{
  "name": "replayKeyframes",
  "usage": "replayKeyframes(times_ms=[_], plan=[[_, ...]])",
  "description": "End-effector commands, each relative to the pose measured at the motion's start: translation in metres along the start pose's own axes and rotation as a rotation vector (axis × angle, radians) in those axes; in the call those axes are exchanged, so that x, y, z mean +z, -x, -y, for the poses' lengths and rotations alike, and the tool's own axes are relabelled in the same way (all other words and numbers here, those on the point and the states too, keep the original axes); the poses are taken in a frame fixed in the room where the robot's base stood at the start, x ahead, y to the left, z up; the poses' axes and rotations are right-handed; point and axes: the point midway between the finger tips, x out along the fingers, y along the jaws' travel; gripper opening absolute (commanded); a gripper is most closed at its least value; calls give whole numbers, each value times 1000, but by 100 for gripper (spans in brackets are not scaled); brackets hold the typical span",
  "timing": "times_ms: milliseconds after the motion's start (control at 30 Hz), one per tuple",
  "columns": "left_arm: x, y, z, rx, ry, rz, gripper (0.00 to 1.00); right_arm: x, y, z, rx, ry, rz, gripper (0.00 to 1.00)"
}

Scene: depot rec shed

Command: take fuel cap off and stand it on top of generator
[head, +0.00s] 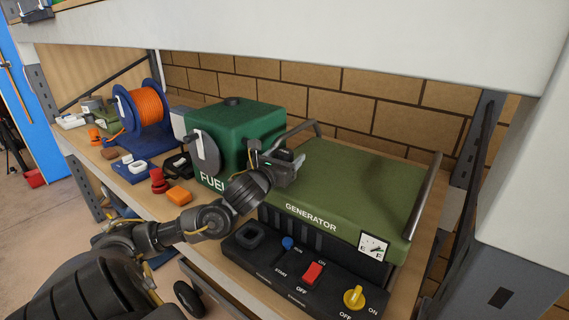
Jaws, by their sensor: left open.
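The generator has an olive-green top (345,190) with metal handles and a control panel in front. A darker green fuel tank (260,120) marked FUEL stands at its left end. A small dark round cap (232,101) sits on top of the tank. A grey disc (207,152) with a white piece is on the tank's front. My left gripper (292,163) is open, just right of the tank and over the left part of the generator top, apart from the cap. I see nothing between its fingers. My right gripper is out of view.
A blue reel of orange cord (150,105) and several small items, including an orange block (179,195), are on the shelf to the left. A white upper shelf (330,45) hangs overhead. The generator top's right part is clear. A grey post (478,135) stands right.

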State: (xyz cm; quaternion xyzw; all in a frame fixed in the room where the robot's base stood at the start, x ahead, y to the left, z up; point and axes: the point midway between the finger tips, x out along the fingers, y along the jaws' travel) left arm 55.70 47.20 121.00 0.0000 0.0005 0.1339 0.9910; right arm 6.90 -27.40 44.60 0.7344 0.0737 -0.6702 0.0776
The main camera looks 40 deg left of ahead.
Motion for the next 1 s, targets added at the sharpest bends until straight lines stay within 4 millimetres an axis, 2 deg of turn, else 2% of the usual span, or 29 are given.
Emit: replayKeyframes(times_ms=[133, 167, 533, 833, 1000], plan=[[-1, 0, 0, 0, 0, 0, 68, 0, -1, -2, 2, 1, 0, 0], [-1, 0, 0, 0, 0, 0, 65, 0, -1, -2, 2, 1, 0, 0], [-1, 0, 0, 0, 0, 0, 17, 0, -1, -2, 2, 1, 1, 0], [2, 0, 0, -1, 0, 2, 16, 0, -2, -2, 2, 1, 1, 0], [14, 0, 0, 0, -2, 6, 16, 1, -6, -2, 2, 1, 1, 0]])
